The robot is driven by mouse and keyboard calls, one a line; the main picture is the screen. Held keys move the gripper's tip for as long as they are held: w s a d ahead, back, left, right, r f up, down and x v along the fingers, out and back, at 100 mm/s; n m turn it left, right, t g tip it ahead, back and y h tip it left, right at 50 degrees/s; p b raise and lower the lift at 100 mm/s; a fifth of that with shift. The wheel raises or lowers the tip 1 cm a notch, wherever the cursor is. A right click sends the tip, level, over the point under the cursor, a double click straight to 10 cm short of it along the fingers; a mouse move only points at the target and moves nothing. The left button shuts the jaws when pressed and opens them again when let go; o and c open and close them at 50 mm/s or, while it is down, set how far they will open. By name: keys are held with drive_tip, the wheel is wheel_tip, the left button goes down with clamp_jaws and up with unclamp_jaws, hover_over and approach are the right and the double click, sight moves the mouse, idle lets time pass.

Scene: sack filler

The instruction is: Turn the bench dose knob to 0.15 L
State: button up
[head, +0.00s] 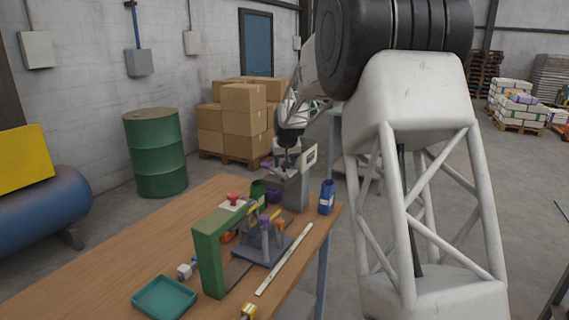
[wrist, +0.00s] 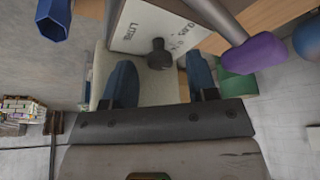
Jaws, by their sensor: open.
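The dose knob (wrist: 159,58) is a small dark knob on a white dial plate (wrist: 135,28) in the wrist view. The plate carries printed words, partly cut off, and I cannot read the knob's setting. My gripper (wrist: 161,75) is open, its two blue-grey fingers on either side of the knob's line and apart from it. The knob appears centred between the fingertips, a little beyond them. In the head view my gripper (head: 288,150) is above the grey dosing unit (head: 296,191) on the bench; the knob cannot be made out there.
A purple-ended lever (wrist: 253,54) sticks out to the right of the plate. A blue container (head: 326,197) stands beside the unit on the wooden bench (head: 120,243). A green frame (head: 208,262), a teal tray (head: 164,299) and a pale strip (head: 285,259) lie nearer.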

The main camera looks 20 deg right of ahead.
drive_tip(key=shift+w+f, duration=0.1)
drive_tip(key=shift+f, duration=0.2)
drive_tip(key=shift+c, duration=0.3)
drive_tip(key=c, duration=0.9)
drive_tip(key=shift+o, duration=0.2)
drive_tip(key=shift+m, duration=0.5)
drive_tip(key=m+h, duration=0.1)
drive_tip(key=m, duration=0.1)
drive_tip(key=m+h, duration=0.1)
drive_tip(key=m, duration=0.2)
drive_tip(key=shift+w+a+g, duration=0.1)
drive_tip(key=shift+a+g, duration=0.1)
drive_tip(key=shift+g, duration=0.2)
drive_tip(key=m+g, duration=0.1)
drive_tip(key=m, duration=0.2)
drive_tip(key=m+g+h, duration=0.1)
drive_tip(key=m, duration=0.2)
drive_tip(key=shift+w+a+h, duration=0.1)
drive_tip(key=shift+w+h, duration=0.05)
drive_tip(key=shift+h, duration=0.15)
